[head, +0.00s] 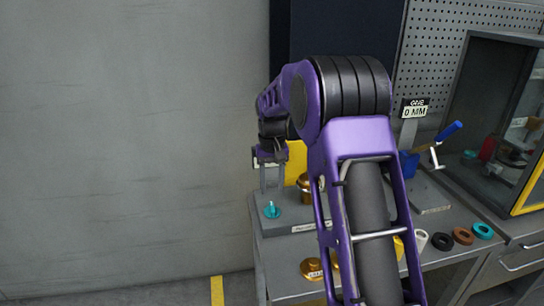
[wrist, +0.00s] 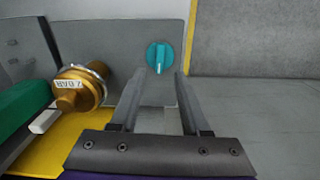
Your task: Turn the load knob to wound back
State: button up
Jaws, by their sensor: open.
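A teal round knob (wrist: 159,57) with a raised grip bar and a pale pointer mark toward the picture's bottom sits on a grey plate (wrist: 125,40) in the wrist view. I take it as the load knob; no wording beside it is readable. The teal knob also shows in the head view (head: 271,211) on the grey base at the bench's left end. My gripper (wrist: 160,75) is open and empty, its two fingers aimed at the knob, one toward each side, and apparently short of it. In the head view my gripper (head: 272,188) points down above the knob.
A brass cylinder (wrist: 80,88) with a BAR label stands left of the fingers, near a yellow panel (wrist: 60,130) and a green part (wrist: 22,108). A brass piece (head: 313,268) and several rings (head: 463,235) lie on the bench. A "0 MM" sign (head: 414,110) stands behind.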

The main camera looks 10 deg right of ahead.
notch_tip(320, 180, up, 11)
dwell(0.4)
